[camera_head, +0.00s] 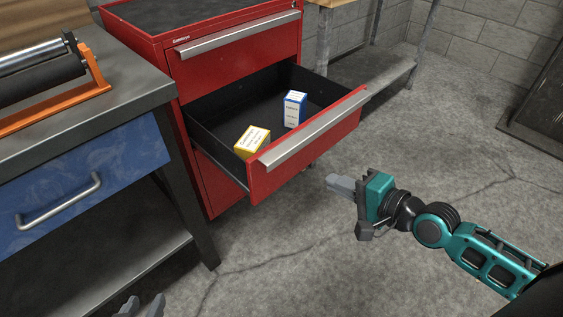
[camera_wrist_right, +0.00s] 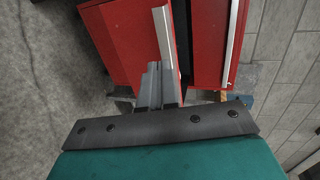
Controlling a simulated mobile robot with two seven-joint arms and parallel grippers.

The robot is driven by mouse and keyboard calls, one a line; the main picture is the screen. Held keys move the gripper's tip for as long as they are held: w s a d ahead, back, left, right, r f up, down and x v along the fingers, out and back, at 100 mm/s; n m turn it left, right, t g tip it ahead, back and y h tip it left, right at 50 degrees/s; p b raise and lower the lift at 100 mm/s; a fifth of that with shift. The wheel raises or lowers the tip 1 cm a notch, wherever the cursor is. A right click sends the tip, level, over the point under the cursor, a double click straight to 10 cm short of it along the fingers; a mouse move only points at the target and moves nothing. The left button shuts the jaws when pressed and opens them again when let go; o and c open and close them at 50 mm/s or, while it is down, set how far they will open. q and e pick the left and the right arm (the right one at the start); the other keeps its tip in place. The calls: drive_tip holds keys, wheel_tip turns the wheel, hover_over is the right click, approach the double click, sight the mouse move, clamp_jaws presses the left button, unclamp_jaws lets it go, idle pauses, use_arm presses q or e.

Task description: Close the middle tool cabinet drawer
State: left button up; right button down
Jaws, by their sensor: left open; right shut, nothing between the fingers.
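The red tool cabinet (camera_head: 237,47) stands at the back centre in the head view. Its middle drawer (camera_head: 296,159) is pulled far out, with a long grey handle (camera_head: 312,130) across its front. In the drawer lie a yellow-and-white box (camera_head: 252,141) and a blue-and-white box (camera_head: 294,109). My right gripper (camera_head: 333,183) is shut and empty, in front of the drawer face towards its right end. In the right wrist view its fingers (camera_wrist_right: 157,84) overlap the lower end of the drawer handle (camera_wrist_right: 164,40); contact cannot be told. My left gripper (camera_head: 142,306) is open at the bottom edge, partly cut off.
A workbench (camera_head: 150,85) with a blue drawer (camera_head: 80,185) and an orange-framed roller (camera_head: 45,80) stands left of the cabinet. Another bench's metal legs and shelf (camera_head: 370,85) are behind on the right. The concrete floor (camera_head: 450,150) in front is clear.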

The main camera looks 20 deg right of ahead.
drive_tip(key=b, duration=0.3)
approach(282, 157)
drive_tip(key=x, duration=0.5)
drive_tip(key=shift+s+d+f, duration=0.1)
drive_tip(key=shift+f, duration=0.15)
drive_tip(key=shift+w+a, duration=0.3)
drive_tip(key=shift+w, duration=0.4)
use_arm(q)
drive_tip(key=shift+d+f, duration=0.25)
drive_tip(key=shift+f, duration=1.05)
use_arm(e)
drive_tip(key=shift+w, duration=0.1)
